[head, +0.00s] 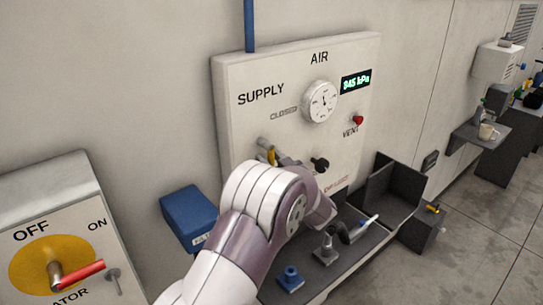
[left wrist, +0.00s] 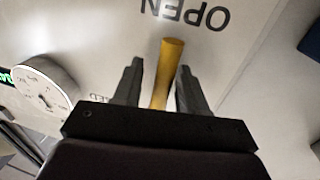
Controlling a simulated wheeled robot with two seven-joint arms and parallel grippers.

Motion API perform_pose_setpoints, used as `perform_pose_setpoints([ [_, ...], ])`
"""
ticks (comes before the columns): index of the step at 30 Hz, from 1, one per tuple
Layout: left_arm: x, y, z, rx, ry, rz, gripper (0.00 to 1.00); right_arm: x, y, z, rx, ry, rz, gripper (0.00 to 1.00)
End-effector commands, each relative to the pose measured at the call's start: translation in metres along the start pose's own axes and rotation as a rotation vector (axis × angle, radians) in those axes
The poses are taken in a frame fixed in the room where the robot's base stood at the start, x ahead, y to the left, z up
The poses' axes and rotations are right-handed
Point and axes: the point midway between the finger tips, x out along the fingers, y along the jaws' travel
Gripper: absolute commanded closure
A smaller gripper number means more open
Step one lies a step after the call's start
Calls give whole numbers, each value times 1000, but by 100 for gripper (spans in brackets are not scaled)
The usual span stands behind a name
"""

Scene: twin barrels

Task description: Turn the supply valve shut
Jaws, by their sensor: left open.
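The supply valve's yellow handle (head: 271,155) is on the air panel (head: 235,75), below the SUPPLY label, mostly covered by my left arm and gripper in the head view. In the left wrist view the yellow handle (left wrist: 171,58) lies between the two dark fingers of my left gripper (left wrist: 160,68), with a gap on each side. The handle's end points towards the OPEN lettering (left wrist: 203,15). My left gripper (head: 278,158) is open at the handle. The CLOSED label (head: 284,113) is up and right of the handle. My right gripper is not in view.
A round gauge (head: 321,101), a display (head: 355,82) reading about 945 kPa, a red vent button (head: 358,120) and a black knob (head: 320,163) are on the panel. A blue box (head: 188,217) is left of my arm. A grey shelf (head: 345,255) with small parts is below.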

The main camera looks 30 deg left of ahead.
Motion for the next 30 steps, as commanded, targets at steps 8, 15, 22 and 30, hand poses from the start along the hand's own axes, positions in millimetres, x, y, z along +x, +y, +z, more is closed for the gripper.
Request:
perform_pose_setpoints([
  [8,0,0,0,-1,0,1,75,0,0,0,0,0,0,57],
  [15,0,0,1,-1,0,1,100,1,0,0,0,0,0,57],
  [22,0,2,4,-40,8,1,100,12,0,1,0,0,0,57],
  [30,2,9,9,-207,41,1,100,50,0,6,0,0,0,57],
])
